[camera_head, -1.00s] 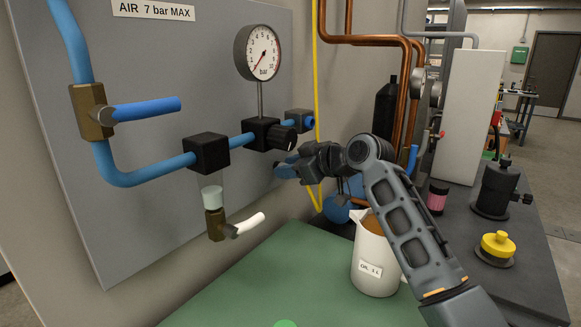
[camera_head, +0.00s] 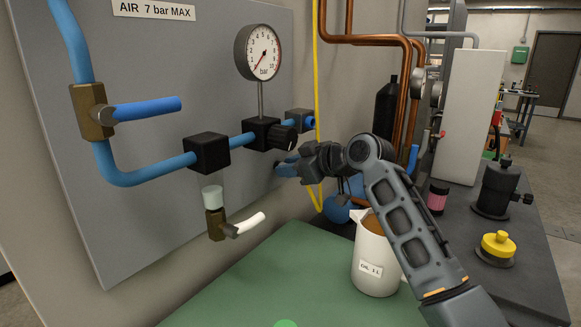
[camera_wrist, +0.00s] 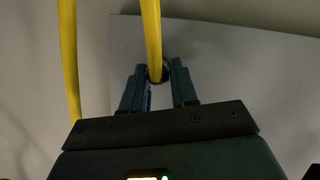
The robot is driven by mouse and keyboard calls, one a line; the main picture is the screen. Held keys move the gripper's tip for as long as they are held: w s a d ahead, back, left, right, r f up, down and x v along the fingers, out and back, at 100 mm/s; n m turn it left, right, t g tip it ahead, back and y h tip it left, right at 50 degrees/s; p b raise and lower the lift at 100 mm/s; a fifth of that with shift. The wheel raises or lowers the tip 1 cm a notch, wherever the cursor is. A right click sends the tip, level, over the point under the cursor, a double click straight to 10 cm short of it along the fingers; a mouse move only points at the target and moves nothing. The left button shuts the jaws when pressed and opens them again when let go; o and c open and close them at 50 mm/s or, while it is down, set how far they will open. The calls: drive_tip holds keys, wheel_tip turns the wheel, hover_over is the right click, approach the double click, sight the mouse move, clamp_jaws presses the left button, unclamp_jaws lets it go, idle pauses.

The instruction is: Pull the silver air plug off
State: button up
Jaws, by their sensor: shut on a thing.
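My gripper (camera_wrist: 158,82) is at the lower right edge of the grey panel, below the black regulator. It also shows in the head view (camera_head: 282,167). In the wrist view its two fingers close on a small dark-rimmed round piece, the plug (camera_wrist: 163,74), at the lower end of a yellow hose (camera_wrist: 151,35). Most of the plug is hidden by the hose and fingers, and its silver colour is hard to make out. In the head view my gripper hides it. I cannot tell whether it is still seated.
A gauge (camera_head: 263,53), a blue-handled valve (camera_head: 145,109) and a white-handled drain valve (camera_head: 242,226) stick out from the panel (camera_head: 180,60). An oil jug (camera_head: 372,262) stands below my arm. The green mat (camera_head: 270,270) is otherwise clear.

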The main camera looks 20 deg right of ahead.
drive_tip(key=shift+s+d, duration=0.4)
drive_tip(key=shift+s, duration=0.15)
idle(0.8)
drive_tip(key=shift+s+d, duration=0.6)
drive_tip(key=shift+s, duration=0.25)
drive_tip(key=shift+s+d, duration=0.6)
drive_tip(key=shift+s, duration=0.2)
drive_tip(key=shift+r, duration=0.1)
